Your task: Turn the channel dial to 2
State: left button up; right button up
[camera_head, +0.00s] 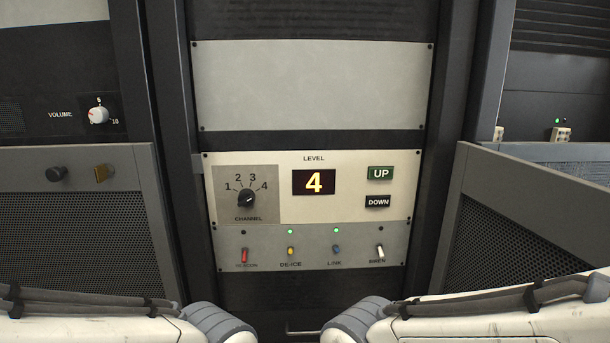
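The channel dial (246,198) is a small black knob on a grey square plate at the left of the white control panel (345,205). The numbers 1, 2, 3 and 4 are arced above it, with CHANNEL printed below. Its small light pointer mark appears to lean to the upper right, towards 4, but it is too small to be certain. Nothing touches the dial. My two arms show along the bottom edge, below the panel. Neither gripper is in view.
A LEVEL display (314,182) reads 4, beside a green UP button (380,173) and a black DOWN button (377,202). Several toggle switches line the lower strip. A VOLUME knob (99,115) is at left. Mesh doors (80,225) flank the panel. Space before the dial is clear.

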aim_at(246, 197)
jog(key=k, duration=1.2)
jog(key=u, duration=0.7)
jog(key=i, duration=0.85)
jog(key=z, duration=0.15)
